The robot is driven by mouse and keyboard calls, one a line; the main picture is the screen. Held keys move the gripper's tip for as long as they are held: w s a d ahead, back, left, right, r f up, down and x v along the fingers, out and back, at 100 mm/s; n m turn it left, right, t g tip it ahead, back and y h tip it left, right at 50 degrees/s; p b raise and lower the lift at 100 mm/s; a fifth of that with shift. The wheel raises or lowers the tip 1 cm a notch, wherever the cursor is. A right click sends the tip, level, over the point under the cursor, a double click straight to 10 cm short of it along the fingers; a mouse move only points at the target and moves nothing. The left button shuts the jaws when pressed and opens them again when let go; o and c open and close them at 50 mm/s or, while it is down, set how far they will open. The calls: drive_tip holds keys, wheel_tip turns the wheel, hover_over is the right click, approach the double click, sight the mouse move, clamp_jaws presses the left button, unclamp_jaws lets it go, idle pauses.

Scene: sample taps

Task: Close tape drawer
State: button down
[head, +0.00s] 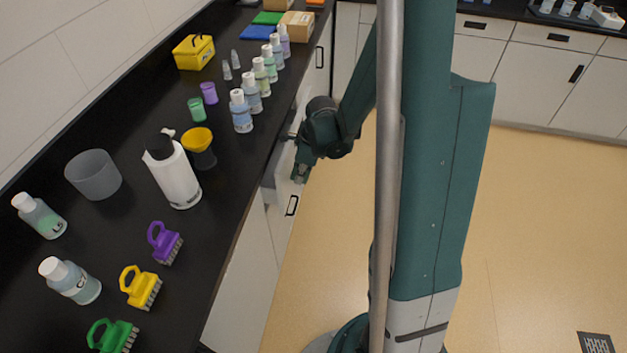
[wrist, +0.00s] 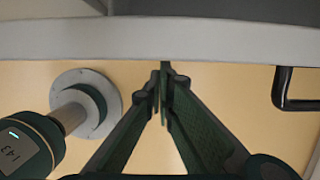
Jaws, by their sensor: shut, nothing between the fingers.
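A white-fronted drawer (head: 285,197) under the black counter stands partly pulled out; I take it as the tape drawer, though no label is readable. Its dark handle (head: 292,205) faces the aisle. In the wrist view the drawer front's pale top edge (wrist: 120,40) runs across the picture, with the grey inside beyond it and the handle (wrist: 296,92) at the right. My gripper (head: 299,176) is at the drawer front in the head view. In the wrist view its fingers (wrist: 164,72) are shut and empty, with tips at the front's edge, left of the handle. I cannot tell whether they touch.
The black counter (head: 225,190) above holds a white bottle (head: 174,176), a yellow brush (head: 141,288), a purple brush (head: 164,243), a yellow box (head: 194,52) and several small bottles. Another cabinet row (head: 545,70) stands at the back right.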

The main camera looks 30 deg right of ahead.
drive_tip(key=shift+w+a, duration=1)
drive_tip(key=shift+s+d, duration=0.1)
drive_tip(key=s+d+r+p, duration=0.2)
drive_tip(key=s+d+r, duration=0.2)
drive_tip(key=r, duration=0.5)
drive_tip(key=shift+s+d+r+p, duration=0.2)
drive_tip(key=shift+r+p, duration=0.15)
drive_tip(key=shift+p, duration=0.05)
idle(0.4)
drive_tip(key=w+d+f+t+y+p, duration=0.1)
drive_tip(key=w+d+f+t+y, duration=0.1)
drive_tip(key=w+d, duration=0.7)
drive_tip(key=w+d+f+t+y+p, duration=0.2)
drive_tip(key=w+d, duration=0.8)
drive_tip(key=d, duration=0.8)
drive_tip(key=shift+w+f, duration=0.2)
drive_tip(key=shift+w, duration=0.1)
